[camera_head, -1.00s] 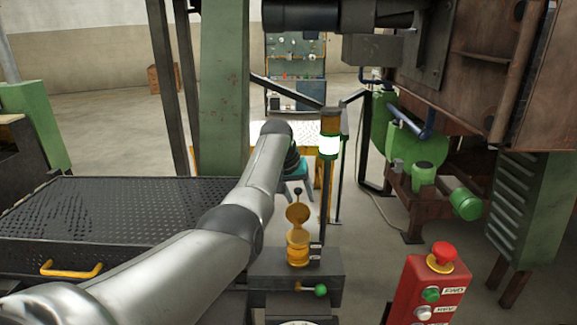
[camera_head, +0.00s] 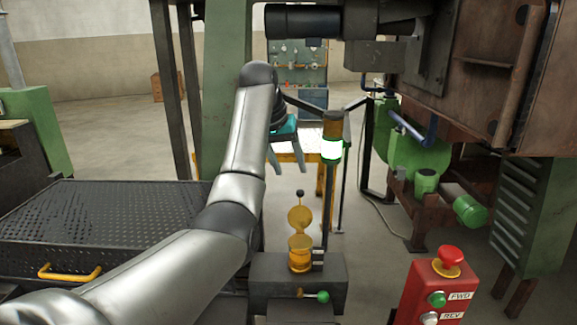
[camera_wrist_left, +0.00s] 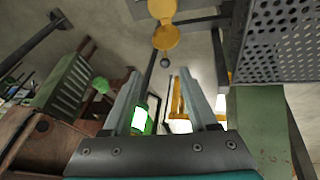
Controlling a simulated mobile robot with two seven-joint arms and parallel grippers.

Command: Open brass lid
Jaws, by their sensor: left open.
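The brass lid (camera_head: 299,217) is a round disc that stands raised behind its brass cup (camera_head: 300,254), with a black ball knob (camera_head: 299,193) at its top. The lid looks open. The cup sits on a dark box. My left gripper (camera_head: 289,168) is open and empty, above and beyond the lid, apart from it. In the left wrist view the lid (camera_wrist_left: 166,38) and knob (camera_wrist_left: 164,62) show beyond the open fingers (camera_wrist_left: 160,75), with nothing between the fingers. My right gripper is not in view.
A lamp post (camera_head: 331,150) with a lit band stands just right of my left gripper. A green-knobbed lever (camera_head: 322,297) is on the box front. A red button box (camera_head: 437,290) stands at right. A perforated dark table (camera_head: 100,215) lies at left.

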